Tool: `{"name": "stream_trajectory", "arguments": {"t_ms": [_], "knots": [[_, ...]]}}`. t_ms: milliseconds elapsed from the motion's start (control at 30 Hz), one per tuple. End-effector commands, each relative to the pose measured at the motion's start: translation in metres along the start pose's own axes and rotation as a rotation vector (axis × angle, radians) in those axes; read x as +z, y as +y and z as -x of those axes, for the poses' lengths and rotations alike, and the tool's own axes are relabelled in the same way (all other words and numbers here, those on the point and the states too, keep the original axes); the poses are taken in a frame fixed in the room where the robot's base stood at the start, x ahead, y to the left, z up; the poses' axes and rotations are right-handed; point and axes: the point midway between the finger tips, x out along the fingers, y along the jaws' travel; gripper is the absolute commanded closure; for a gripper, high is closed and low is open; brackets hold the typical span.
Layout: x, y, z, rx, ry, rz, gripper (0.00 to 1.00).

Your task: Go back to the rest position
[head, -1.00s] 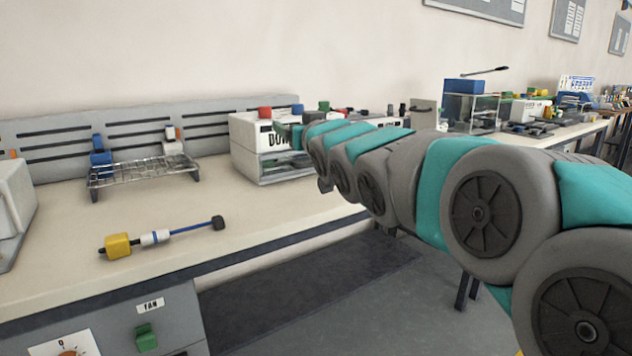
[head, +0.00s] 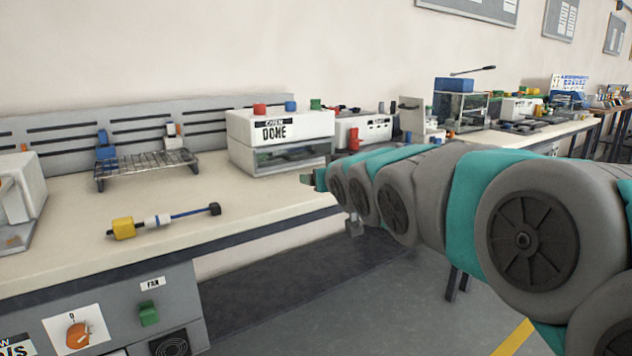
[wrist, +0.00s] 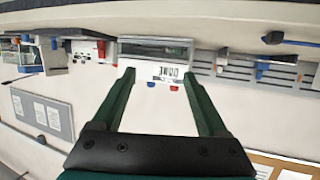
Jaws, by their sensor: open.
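My gripper (head: 309,179) is at the far end of my teal and grey arm in the head view. It sits in front of the bench edge, just below and right of the white box marked DONE (head: 275,131). In the wrist view my gripper (wrist: 158,78) shows two dark green fingers spread apart with nothing between them. That view is upside down, and the DONE box (wrist: 155,74) appears beyond the fingers, apart from them.
A wire rack (head: 147,167) stands at the back of the bench (head: 70,215). A yellow-handled roller tool (head: 123,228) lies near the front edge. A white machine (head: 362,131) stands right of the DONE box. Floor (head: 300,300) in front is clear.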

Motion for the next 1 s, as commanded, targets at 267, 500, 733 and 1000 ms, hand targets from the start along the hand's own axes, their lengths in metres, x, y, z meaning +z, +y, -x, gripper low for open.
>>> {"name": "stream_trajectory", "arguments": {"t_ms": [267, 500, 733, 1000], "knots": [[0.121, 0.036, 0.050, 0.099, -0.344, -0.026, 0.24], [0.258, 0.053, 0.146, 0.168, -0.762, -0.085, 0.24], [0.359, 0.039, 0.260, 0.181, -1.139, -0.173, 0.24], [0.409, 0.014, 0.342, 0.152, -1.387, -0.252, 0.24]]}}
